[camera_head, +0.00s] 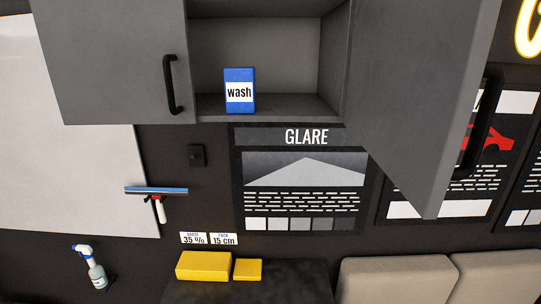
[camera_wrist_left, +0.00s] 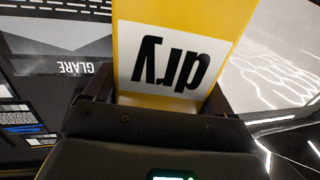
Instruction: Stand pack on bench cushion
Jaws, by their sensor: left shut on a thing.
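In the left wrist view my left gripper (camera_wrist_left: 156,98) is shut on a yellow pack (camera_wrist_left: 175,22) with a white label reading "dry". The label appears upside down in this view, as does the GLARE poster behind it. The pack's far end runs out of the top of the picture, and its lower end is hidden between the fingers. The bench cushion (camera_head: 395,282) is pale grey-beige, at the bottom right of the head view, with a second section to its right. No pack shows on its visible part. Neither gripper shows in the head view.
An open grey wall cabinet (camera_head: 285,102) holds a blue "wash" pack (camera_head: 239,77); its right door (camera_head: 405,110) swings outward. Two yellow blocks (camera_head: 203,266) lie on a dark top (camera_head: 290,285) left of the cushion. A squeegee (camera_head: 156,191) and spray bottle (camera_head: 96,275) are at left.

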